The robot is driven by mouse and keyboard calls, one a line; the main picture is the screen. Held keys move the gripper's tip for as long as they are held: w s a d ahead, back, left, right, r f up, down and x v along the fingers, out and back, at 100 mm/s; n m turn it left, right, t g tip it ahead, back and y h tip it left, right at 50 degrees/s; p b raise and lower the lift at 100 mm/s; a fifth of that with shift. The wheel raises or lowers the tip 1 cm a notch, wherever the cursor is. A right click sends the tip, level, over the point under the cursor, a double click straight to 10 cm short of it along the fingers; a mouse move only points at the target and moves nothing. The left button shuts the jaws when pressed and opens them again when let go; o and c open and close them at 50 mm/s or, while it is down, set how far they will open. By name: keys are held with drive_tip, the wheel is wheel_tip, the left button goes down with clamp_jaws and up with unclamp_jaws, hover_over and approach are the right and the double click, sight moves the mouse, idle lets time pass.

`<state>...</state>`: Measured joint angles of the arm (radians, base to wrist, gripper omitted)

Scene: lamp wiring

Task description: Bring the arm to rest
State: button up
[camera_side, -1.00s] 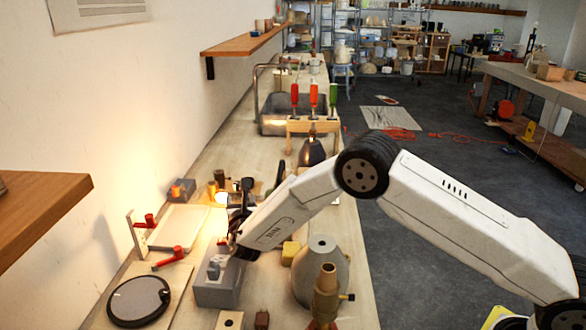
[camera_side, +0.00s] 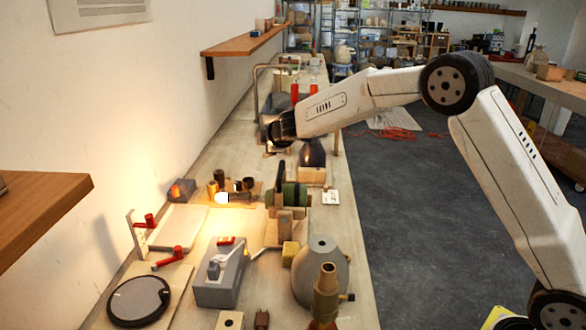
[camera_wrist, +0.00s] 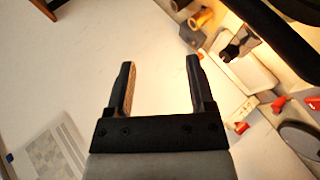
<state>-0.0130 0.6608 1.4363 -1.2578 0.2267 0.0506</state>
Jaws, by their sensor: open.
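My gripper (camera_wrist: 160,85) shows in the wrist view with its two black fingers spread apart and nothing between them. In the side view my gripper (camera_side: 275,134) is raised above the bench near the sink, beyond the lit lamp parts. A glowing bulb (camera_side: 221,198) is on the bench by the wall. A grey box with a switch and a red part (camera_side: 219,272) sits in the front middle of the bench. A wooden stand with dark green rolls (camera_side: 288,196) is behind it. My gripper touches none of these.
A grey cone shade (camera_side: 320,272) and a brass torch-like piece (camera_side: 326,295) stand at the front right. A round black disc (camera_side: 139,300) lies at the front left. A wooden shelf (camera_side: 243,45) juts from the wall. The floor at the right is mostly open.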

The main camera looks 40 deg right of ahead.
drive_tip(key=s+d+f+m, duration=0.1)
drive_tip(key=s, duration=0.2)
drive_tip(key=s+d+f+m+g, duration=0.1)
drive_tip(key=s+d+m, duration=0.1)
drive_tip(key=s, duration=0.1)
drive_tip(key=s+d+m, duration=0.1)
drive_tip(key=s, duration=0.2)
drive_tip(key=shift+s+d+f+m+g+y, duration=0.15)
drive_tip(key=shift+s+f+m+g+y, duration=0.15)
drive_tip(key=shift+s+f+g, duration=0.1)
drive_tip(key=s+a+f+m+g, duration=0.2)
drive_tip(key=s+f, duration=0.1)
drive_tip(key=s, duration=0.6)
drive_tip(key=s+a+f+m+g+y, duration=0.1)
drive_tip(key=s+a+f+m+g, duration=0.1)
drive_tip(key=s, duration=0.8)
drive_tip(key=s+a+f+m+g+y, duration=0.1)
drive_tip(key=s+a+f+m+g, duration=0.1)
drive_tip(key=s, duration=0.8)
drive_tip(key=shift+s+a+f+m+g, duration=0.15)
drive_tip(key=shift+a+f+m+g, duration=0.15)
drive_tip(key=shift+a+f+m, duration=0.5)
drive_tip(key=shift+d+r, duration=0.1)
drive_tip(key=shift+d, duration=0.1)
